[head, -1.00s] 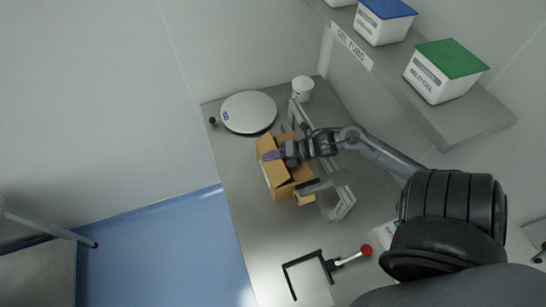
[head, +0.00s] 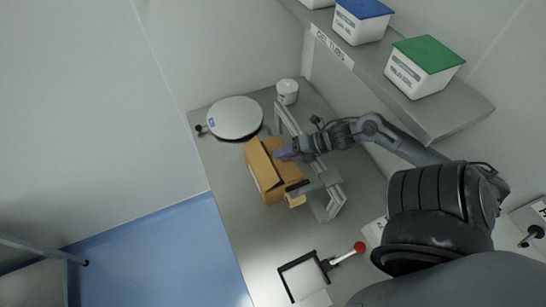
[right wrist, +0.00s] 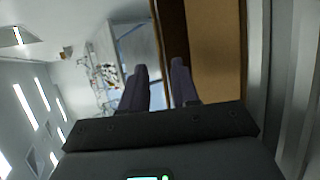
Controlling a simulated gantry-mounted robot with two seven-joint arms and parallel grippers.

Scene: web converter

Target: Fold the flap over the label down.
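The brown cardboard box (head: 268,180) stands on the grey bench in the head view. A pale label shows on its left side. The flap on that label side (head: 262,160) leans inward over the top, with a dark gap along its right edge; its exact angle is hard to tell. My right gripper (head: 284,154) is at the upper right part of the box top. In the right wrist view its two purple fingers (right wrist: 157,82) stand apart, with cardboard (right wrist: 215,55) close behind and to the right. No grip on the cardboard is visible. My left gripper is not in view.
A metal frame (head: 322,190) stands right against the box. A round white scale (head: 235,118) and white tub (head: 287,91) are behind. A red-knobbed lever (head: 359,248) is in front. A shelf (head: 440,115) with lidded tubs overhangs the right.

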